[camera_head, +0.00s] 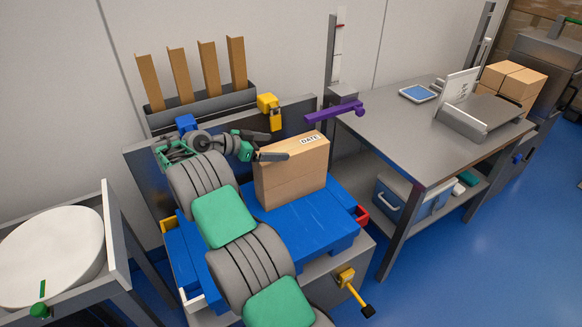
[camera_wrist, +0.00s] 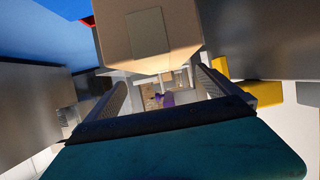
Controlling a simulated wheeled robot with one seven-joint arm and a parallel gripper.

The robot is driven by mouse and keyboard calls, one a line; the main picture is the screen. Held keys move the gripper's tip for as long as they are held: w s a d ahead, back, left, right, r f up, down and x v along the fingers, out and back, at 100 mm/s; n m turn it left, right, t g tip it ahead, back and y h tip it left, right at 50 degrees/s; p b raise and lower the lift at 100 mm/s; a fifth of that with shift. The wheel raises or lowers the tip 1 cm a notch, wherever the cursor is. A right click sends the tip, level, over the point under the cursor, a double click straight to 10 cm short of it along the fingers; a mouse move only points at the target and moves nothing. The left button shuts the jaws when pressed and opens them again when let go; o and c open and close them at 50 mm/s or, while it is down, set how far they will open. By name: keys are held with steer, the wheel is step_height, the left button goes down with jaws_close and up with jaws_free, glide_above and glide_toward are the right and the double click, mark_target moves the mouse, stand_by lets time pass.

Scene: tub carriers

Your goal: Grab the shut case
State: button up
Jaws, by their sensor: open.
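The shut case is a closed brown carton (camera_head: 292,172) with a white "DATE" label on its top. It stands upright on a blue surface. My gripper (camera_head: 276,146) is open at the carton's upper left edge, and one finger overlaps its top in the head view. In the wrist view the carton (camera_wrist: 148,38) fills the top middle, beyond and above the open fingers (camera_wrist: 160,90). Nothing shows between the fingers but distant background. Whether a finger touches the carton I cannot tell.
The blue platform (camera_head: 322,212) has red and yellow parts at its sides. Behind stands a dark rack (camera_head: 205,108) with upright brown boards. A yellow block (camera_head: 268,106) and a purple bar (camera_head: 333,111) are near the gripper. A grey table (camera_head: 400,135) stands right.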

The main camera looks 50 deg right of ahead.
mark_target(292, 146)
steer(key=shift+s+d+f, duration=0.15)
steer(key=shift+s+f, duration=0.05)
steer(key=shift+f, duration=0.05)
steer(key=b, duration=0.2)
steer(key=d+f+b, duration=0.1)
steer(key=b, duration=0.1)
steer(key=shift+s+d+f, duration=0.2)
steer(key=shift+s+d, duration=0.05)
steer(key=shift+d, duration=0.05)
steer(key=shift+s+d+b, duration=0.1)
steer(key=shift+d+b, duration=0.35)
steer(key=shift+b, duration=0.45)
steer(key=shift+d+f+b, duration=0.15)
steer(key=shift+d+b, duration=0.1)
steer(key=shift+b, duration=0.3)
steer(key=x, duration=0.1)
steer(key=b+x, duration=0.2)
steer(key=x, duration=0.1)
steer(key=shift+d+r, duration=0.25)
steer(key=shift+r, duration=0.05)
steer(key=shift+c, duration=0.2)
steer(key=c, duration=2)
steer(key=shift+o, duration=0.2)
steer(key=shift+r, duration=0.2)
